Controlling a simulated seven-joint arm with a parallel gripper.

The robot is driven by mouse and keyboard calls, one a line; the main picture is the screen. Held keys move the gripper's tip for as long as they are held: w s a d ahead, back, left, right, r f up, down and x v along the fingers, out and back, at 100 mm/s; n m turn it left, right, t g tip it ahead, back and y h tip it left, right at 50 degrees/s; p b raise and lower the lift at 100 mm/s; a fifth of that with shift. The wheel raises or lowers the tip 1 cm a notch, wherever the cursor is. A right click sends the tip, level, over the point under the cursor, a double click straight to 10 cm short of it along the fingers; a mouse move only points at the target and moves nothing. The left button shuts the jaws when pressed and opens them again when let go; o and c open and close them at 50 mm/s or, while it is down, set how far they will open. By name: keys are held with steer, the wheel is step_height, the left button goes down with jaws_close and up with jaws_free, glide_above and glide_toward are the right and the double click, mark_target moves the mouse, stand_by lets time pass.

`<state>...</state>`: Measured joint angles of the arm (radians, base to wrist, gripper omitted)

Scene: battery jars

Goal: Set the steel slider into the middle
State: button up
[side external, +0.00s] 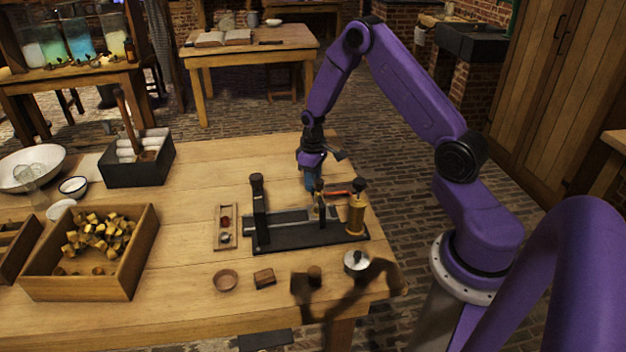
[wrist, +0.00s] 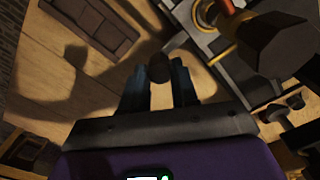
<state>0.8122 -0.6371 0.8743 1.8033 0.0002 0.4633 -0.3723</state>
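A black fixture (side external: 300,235) with a low grey steel channel stands near the table's right end. My gripper (side external: 310,188) points down at the far side of this fixture. In the wrist view, the fingers of my gripper (wrist: 160,78) close on both sides of a dark round knob, with little or no gap. The knob seems to be the handle of the steel slider (wrist: 179,42), a narrow grey bar running from it toward the fixture. The side view does not show the slider clearly. A brass post (side external: 355,215) and a red-handled lever (side external: 338,192) stand at the fixture's right end.
A small tray (side external: 218,240) lies left of the fixture. A dish (side external: 225,280), small blocks and a round metal piece (side external: 356,262) lie in front. A wooden crate (side external: 140,270) and a black rack (side external: 110,175) stand farther left. The table behind the fixture is mostly clear.

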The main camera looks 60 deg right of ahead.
jaws_close()
steer(key=w+a, duration=0.5)
steer(key=shift+w+a, duration=0.35)
steer(key=o, duration=0.7)
jaws_free()
steer(key=shift+o, duration=0.2)
steer(key=shift+r, duration=0.15)
step_height(320, 180, up, 17)
steer(key=shift+r, duration=0.1)
